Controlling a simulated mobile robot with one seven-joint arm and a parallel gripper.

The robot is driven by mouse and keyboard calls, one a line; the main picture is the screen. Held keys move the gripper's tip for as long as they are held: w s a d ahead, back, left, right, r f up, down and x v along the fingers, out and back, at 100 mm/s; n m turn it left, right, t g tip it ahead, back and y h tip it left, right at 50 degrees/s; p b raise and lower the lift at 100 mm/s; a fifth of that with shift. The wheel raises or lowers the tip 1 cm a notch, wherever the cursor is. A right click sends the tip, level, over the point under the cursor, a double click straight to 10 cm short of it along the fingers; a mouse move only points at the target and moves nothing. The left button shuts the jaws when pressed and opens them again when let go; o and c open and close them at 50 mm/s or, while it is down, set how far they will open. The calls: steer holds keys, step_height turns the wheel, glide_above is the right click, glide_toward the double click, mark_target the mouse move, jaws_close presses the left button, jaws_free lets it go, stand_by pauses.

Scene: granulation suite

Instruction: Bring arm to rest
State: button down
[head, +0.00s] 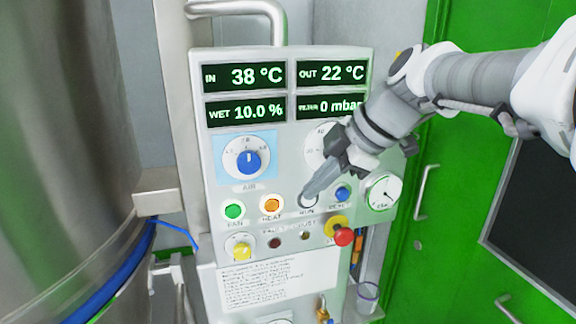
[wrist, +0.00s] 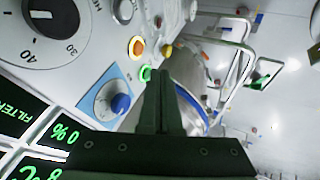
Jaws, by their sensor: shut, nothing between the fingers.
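My gripper (head: 318,187) is shut and empty. In the head view my arm comes in from the upper right, and the fingertips are in front of the control panel (head: 285,55) near the white-ringed button (head: 308,200). I cannot tell whether they touch it. In the wrist view the closed fingers (wrist: 160,85) point up the picture, with the panel face (wrist: 85,75) to their left. My arm hides part of the filter display and a dial on the panel.
The panel carries a blue knob (head: 248,161), a lit green button (head: 233,210), an orange button (head: 271,204) and a red mushroom button (head: 344,237). A steel vessel (head: 65,130) stands left. A green door (head: 425,215) is at right. A metal pipe handle (head: 279,25) rises behind the panel.

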steer(key=s+d+f+m+h, duration=0.3)
steer(key=s+d+f+m, duration=0.1)
steer(key=s+m, duration=0.4)
steer(key=s+d+f+m+t+h, duration=0.1)
steer(key=s+d+f+m+h, duration=0.2)
steer(key=s+d+f+m, duration=0.2)
steer(key=shift+s+f+m, duration=1)
steer(key=shift+s+m, duration=1)
steer(key=shift+m, duration=1.3)
